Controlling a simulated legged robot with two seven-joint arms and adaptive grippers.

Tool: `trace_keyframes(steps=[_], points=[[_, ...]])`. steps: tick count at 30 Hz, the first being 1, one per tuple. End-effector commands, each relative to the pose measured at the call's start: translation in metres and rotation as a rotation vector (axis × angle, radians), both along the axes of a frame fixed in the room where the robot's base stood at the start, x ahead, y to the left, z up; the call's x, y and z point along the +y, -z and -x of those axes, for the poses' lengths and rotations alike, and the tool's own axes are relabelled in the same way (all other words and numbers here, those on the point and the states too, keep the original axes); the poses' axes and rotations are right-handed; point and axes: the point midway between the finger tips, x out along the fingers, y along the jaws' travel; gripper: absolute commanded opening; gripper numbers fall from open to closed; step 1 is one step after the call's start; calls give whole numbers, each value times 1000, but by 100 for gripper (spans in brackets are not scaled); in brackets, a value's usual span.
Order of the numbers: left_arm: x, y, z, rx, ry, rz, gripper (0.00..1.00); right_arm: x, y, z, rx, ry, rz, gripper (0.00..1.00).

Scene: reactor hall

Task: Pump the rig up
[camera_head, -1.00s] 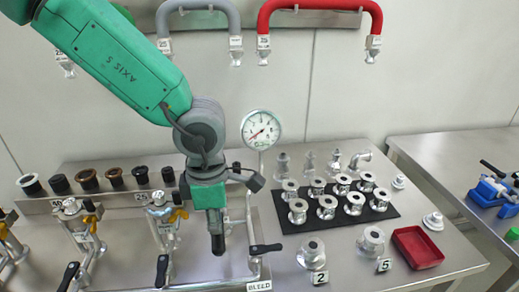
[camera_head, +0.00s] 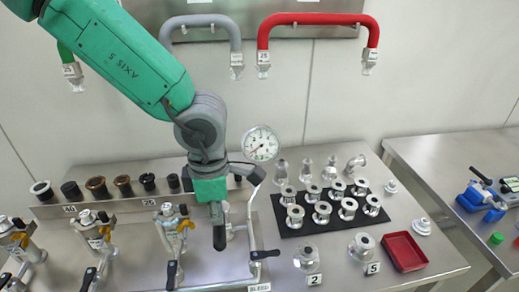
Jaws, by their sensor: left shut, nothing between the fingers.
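The rig is a set of metal pipes on a steel bench, with a round white gauge (camera_head: 260,143) standing at its back. A black bleed lever (camera_head: 264,254) sits above the BLEED label (camera_head: 259,287). Valve stations with black handles, one of them a valve (camera_head: 172,232) with a yellow part, stand to the left. My left gripper (camera_head: 219,240) is shut and empty, pointing down between this valve and the bleed lever. It appears apart from both. My right gripper is out of view.
A black mat (camera_head: 288,229) with several metal fittings lies to the right. A red tray (camera_head: 404,251) is at the bench's right front. A rack of dark caps (camera_head: 123,184) stands behind. Grey (camera_head: 203,20) and red (camera_head: 318,18) hoses hang on the wall.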

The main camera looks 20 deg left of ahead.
Motion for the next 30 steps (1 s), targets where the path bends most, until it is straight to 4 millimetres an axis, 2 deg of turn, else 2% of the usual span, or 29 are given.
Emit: trace_keyframes(steps=[22, 30], points=[[0, 2, 0, 1, 0, 1, 0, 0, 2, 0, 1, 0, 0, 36], [0, 24, 0, 2, 0, 0, 0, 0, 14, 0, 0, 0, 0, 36]])
